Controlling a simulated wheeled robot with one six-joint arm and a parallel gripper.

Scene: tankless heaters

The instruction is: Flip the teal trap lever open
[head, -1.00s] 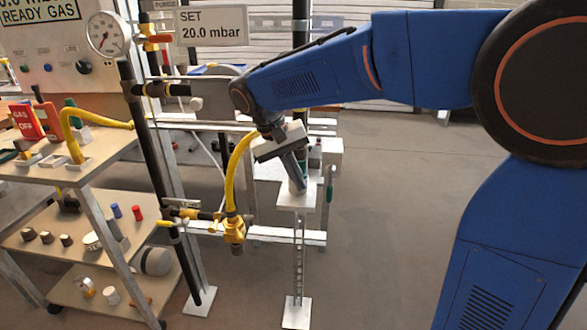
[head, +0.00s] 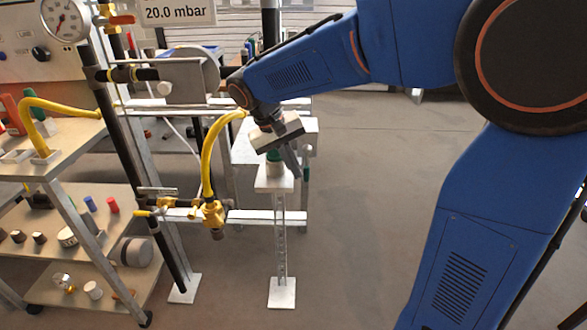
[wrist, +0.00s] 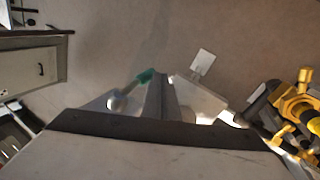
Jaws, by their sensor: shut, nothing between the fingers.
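A dark green cylinder (head: 273,155) sits on the stand, close to my gripper. A yellow hose (head: 209,150) with a brass valve (head: 213,213) hangs to the left. A shelf cart (head: 60,235) stands farther left. The floor right of the stand is clear.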

